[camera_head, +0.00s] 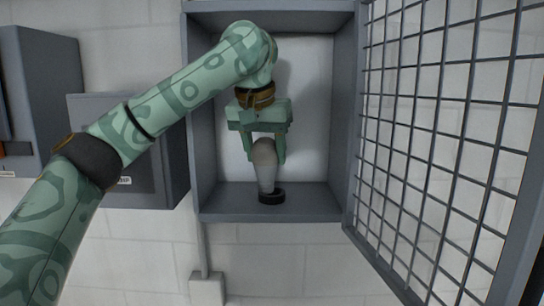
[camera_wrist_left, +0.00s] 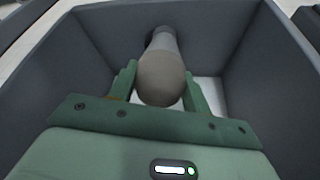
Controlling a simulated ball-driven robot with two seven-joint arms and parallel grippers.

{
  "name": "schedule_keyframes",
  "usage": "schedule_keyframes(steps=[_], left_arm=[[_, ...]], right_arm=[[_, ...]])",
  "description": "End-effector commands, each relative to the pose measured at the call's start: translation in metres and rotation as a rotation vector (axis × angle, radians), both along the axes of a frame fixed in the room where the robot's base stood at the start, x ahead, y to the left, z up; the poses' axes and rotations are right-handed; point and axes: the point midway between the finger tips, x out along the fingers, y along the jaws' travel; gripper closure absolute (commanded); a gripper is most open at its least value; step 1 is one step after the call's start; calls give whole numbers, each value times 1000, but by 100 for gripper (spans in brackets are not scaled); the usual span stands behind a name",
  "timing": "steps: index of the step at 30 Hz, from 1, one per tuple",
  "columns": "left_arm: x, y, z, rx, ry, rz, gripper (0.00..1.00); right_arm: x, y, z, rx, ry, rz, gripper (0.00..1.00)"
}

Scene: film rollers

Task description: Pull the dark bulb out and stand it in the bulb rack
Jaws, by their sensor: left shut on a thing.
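The dark bulb (camera_head: 265,165) stands upright, its rounded grey end up and its narrower end at a black round socket (camera_head: 271,197) on the floor of an open grey wall box. My left gripper (camera_head: 266,158) comes from above and is shut on the bulb, one finger on each side of its wide part. In the left wrist view the bulb (camera_wrist_left: 162,78) lies between the two green fingers, and its far end meets the dark socket. Whether it is fully seated cannot be told. No bulb rack can be made out. My right gripper is not in view.
The grey box (camera_head: 203,120) has walls close on both sides of my gripper. A wire mesh door (camera_head: 435,120) stands open at its right. Other grey boxes (camera_head: 110,105) hang on the white block wall at left, behind my left arm.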

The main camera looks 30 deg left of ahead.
Motion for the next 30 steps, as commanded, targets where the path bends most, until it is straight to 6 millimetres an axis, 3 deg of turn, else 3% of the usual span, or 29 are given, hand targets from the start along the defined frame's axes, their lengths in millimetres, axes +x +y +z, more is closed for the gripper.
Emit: schedule_keyframes(steps=[6,12,18,30], left_arm=[[-66,-14,-1,3,-6,-1,76],[-111,-26,-1,0,-2,1,76],[-130,-31,2,0,0,1,76],[-132,-32,18,-2,2,1,76]], right_arm=[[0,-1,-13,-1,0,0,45],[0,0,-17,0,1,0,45],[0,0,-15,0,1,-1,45],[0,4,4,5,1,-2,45]])
